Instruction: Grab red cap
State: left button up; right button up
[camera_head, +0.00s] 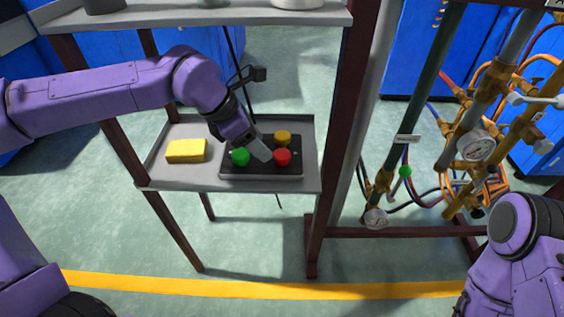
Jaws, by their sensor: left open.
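A red cap (282,157) sits on a dark tray (258,171) on the grey middle shelf (210,178). A green cap (240,157) and a yellow cap (283,137) are on the same tray. My left gripper (263,152) reaches down over the tray, between the green cap and the red cap, just left of the red cap. It is open and holds nothing that I can see; its fingertips are small and partly hidden. My right arm shows at the lower right edge, and its gripper is out of view.
A yellow block (186,151) lies on the shelf left of the tray. The upper shelf (200,17) and the dark red rack posts (340,120) stand around my left arm. Pipes with gauges (475,146) and hoses are at the right.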

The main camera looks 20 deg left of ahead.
aim_at(282, 154)
pick_arm(q)
jog(key=shift+w+d, duration=0.6)
jog(key=shift+d, duration=0.15)
jog(key=b+x, duration=0.2)
jog(key=x, duration=0.3)
jog(key=shift+w+d+f, duration=0.1)
jog(key=shift+w+d, duration=0.1)
jog(key=c, duration=0.8)
